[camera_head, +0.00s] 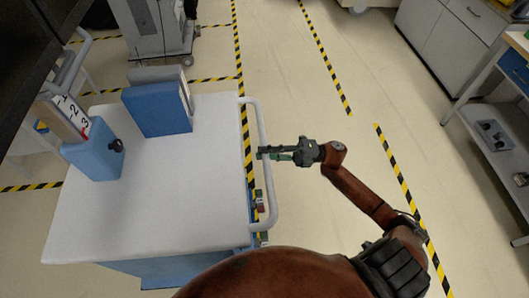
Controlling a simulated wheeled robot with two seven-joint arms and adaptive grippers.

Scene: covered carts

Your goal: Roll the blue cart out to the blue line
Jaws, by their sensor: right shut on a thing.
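The blue cart has a white top (205,205) and a blue body (180,268) below it. It stands at the left and middle of the head view, with a pale handle bar (270,190) along its right side. My right gripper (272,154) comes in from the right and is shut on the upper part of this handle. My left gripper is not in view. The floor shows yellow-and-black striped lines; I see no blue line in this view.
Grey cabinets (445,40) and a shelved bench (490,125) line the right. Open floor lies between.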

